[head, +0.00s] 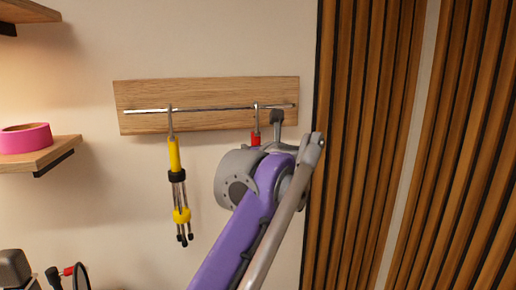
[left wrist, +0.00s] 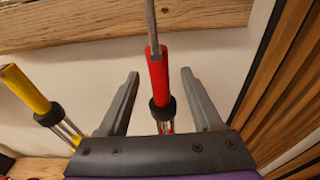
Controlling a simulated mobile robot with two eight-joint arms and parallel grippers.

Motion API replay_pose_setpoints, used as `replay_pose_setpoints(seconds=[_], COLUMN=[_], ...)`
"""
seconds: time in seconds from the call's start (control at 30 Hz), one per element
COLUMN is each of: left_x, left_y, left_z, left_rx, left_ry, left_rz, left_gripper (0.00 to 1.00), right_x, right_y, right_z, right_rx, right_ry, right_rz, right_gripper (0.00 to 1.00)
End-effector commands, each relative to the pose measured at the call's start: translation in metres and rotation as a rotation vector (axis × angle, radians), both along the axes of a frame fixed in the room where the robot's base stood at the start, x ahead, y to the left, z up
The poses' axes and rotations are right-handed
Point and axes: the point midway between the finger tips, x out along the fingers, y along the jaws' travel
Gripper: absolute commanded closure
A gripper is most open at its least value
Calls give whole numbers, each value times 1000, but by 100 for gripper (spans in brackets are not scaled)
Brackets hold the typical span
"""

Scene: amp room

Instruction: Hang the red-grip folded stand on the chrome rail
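The red-grip folded stand (head: 256,139) is at the right part of the chrome rail (head: 215,108) in the head view. Its metal hook reaches up to the rail and appears to sit over it; its lower part is hidden behind my arm. In the left wrist view the red grip (left wrist: 158,80) with its black collar stands between the two grey fingers of my left gripper (left wrist: 160,76). The fingers are spread, with a visible gap on both sides of the grip. The stand's legs are mostly hidden by the gripper body. My right gripper is not in view.
A yellow-grip folded stand (head: 175,155) hangs on the rail to the left. The rail is mounted on a wooden board (head: 140,92). A shelf (head: 50,154) with pink tape (head: 25,138) is at left, and wooden slats (head: 365,150) cover the right wall.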

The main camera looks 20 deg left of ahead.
Motion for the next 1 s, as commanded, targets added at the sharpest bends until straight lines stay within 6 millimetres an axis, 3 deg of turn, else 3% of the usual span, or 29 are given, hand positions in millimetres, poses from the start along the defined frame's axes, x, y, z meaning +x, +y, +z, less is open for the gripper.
replay_pose_setpoints(seconds=[0.33, 0.73, 1.0], left_x=[-7, -67, -85], left_y=[-6, -52, -64], left_z=[1, 12, 17], left_rx=[0, 0, 0], left_ry=[0, 0, 0], left_rz=[-1, -4, 0], left_gripper=[34, 34, 34], right_x=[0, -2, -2], right_y=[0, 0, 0], right_z=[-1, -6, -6], right_rx=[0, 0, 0], right_ry=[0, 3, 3], right_rz=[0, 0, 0], right_gripper=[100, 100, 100])
